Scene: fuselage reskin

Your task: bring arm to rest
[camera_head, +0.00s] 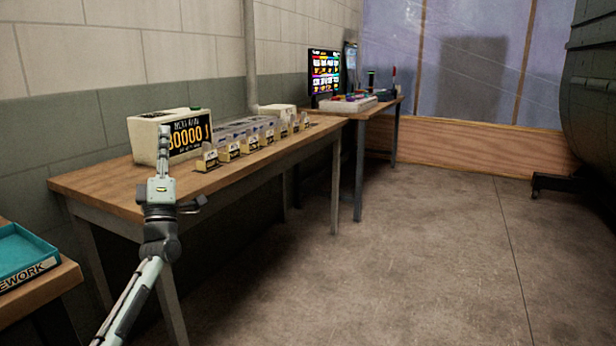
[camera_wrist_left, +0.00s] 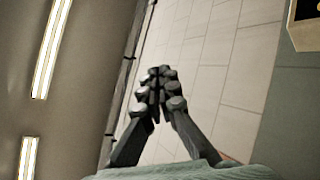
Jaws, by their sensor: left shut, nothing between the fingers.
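My left gripper (camera_head: 165,135) points upward in the head view, in front of the near end of the long wooden table (camera_head: 110,188). In the left wrist view its fingers (camera_wrist_left: 160,82) meet at the tips with nothing between them. Beyond them that view shows the block wall, the ceiling and lit strip lights. My left arm comes in from the bottom left of the head view. My right gripper is in neither view.
A monitor (camera_head: 323,72) stands further back. A teal tray (camera_head: 22,255) is at lower left. The floor (camera_head: 400,250) is clear; a dark curved body (camera_head: 592,95) is at right.

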